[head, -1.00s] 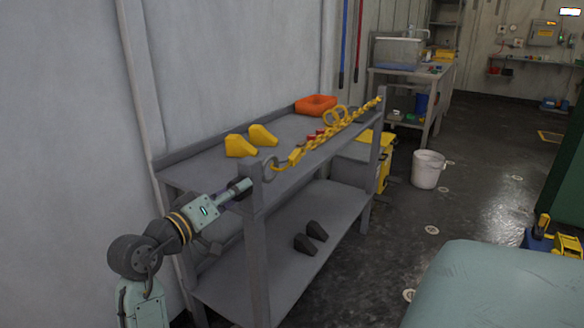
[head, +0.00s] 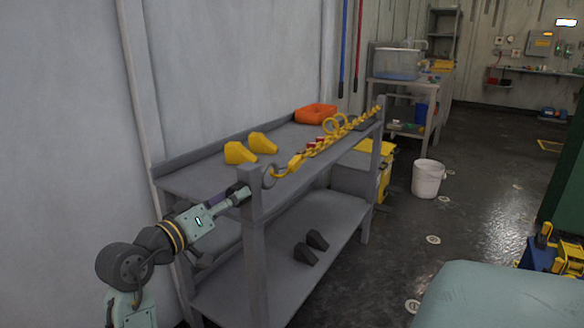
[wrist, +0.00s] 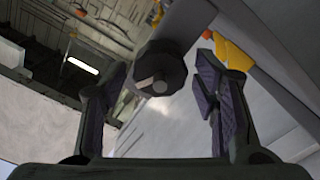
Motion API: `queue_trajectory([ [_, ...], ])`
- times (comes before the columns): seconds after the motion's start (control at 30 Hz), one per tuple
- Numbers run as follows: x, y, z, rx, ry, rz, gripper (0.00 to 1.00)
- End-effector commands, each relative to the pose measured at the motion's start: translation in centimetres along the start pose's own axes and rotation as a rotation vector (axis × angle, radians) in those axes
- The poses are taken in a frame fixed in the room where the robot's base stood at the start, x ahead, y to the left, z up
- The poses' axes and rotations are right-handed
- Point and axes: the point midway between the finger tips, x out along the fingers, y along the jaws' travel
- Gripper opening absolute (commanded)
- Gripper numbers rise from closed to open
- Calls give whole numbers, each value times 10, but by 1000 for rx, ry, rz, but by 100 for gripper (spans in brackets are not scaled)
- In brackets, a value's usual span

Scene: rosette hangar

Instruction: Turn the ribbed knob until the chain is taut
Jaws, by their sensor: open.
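The ribbed knob (wrist: 160,68) is dark and round, with a pale mark on its face, in the wrist view. My gripper (wrist: 161,88) is open, with a pad on either side of the knob and visible gaps to it. In the head view my gripper (head: 240,193) is at the near post of the grey bench, where I cannot make out the knob.
Two dark blocks (head: 306,252) lie on the lower shelf. A white bucket (head: 428,178) stands on the floor to the right. Open floor lies in front.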

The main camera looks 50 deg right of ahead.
Motion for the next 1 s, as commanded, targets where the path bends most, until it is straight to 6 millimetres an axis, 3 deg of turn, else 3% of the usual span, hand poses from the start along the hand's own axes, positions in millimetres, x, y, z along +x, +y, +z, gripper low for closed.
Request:
queue_trajectory([
  [0.53, -54, 0, 0, -1, 1, -1, 55],
  [1.0, -59, 0, 0, 0, 0, -1, 55],
])
